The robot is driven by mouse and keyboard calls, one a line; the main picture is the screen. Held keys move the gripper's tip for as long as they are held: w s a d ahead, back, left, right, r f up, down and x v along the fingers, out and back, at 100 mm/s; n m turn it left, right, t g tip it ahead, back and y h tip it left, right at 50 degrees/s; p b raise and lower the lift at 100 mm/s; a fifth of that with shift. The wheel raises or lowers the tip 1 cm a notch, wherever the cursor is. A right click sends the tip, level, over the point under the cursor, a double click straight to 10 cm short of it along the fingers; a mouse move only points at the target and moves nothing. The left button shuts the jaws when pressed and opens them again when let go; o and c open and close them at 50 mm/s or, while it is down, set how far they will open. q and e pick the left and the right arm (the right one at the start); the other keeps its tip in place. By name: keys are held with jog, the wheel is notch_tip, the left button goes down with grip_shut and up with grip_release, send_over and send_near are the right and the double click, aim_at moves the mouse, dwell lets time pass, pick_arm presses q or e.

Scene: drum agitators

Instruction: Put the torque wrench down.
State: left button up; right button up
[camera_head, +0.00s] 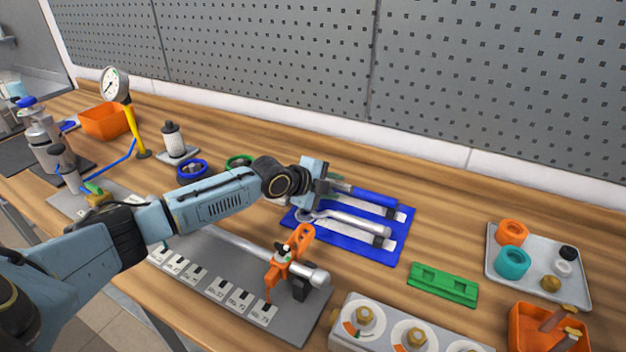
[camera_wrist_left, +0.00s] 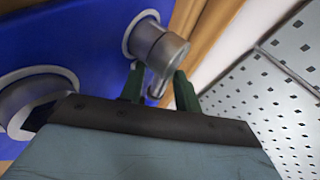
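The blue mat (camera_head: 403,247) with white tool outlines lies on the bench in the head view. A blue-handled tool, which I take for the torque wrench (camera_head: 375,198), lies along its far side. A chrome wrench (camera_head: 345,220) lies nearer. My left gripper (camera_head: 325,182) is at the left end of the blue-handled tool, low over the mat. In the left wrist view its dark green fingers (camera_wrist_left: 160,90) stand on both sides of a grey metal part below a round head (camera_wrist_left: 160,48), over a white outline. Whether they touch it is unclear. My right gripper does not show.
A grey fixture with a metal bar and orange clamp (camera_head: 285,260) stands in front of the mat. A green block (camera_head: 443,284) is to the right, then a grey tray (camera_head: 567,292) and an orange bin (camera_head: 520,335). A pegboard wall closes the back.

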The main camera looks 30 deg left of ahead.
pick_arm(q)
jog(key=p+v, duration=0.1)
jog(key=v, duration=1)
jog(key=shift+a, duration=0.1)
jog(key=shift+s+a+r, duration=0.15)
jog(key=shift+s+r, duration=0.3)
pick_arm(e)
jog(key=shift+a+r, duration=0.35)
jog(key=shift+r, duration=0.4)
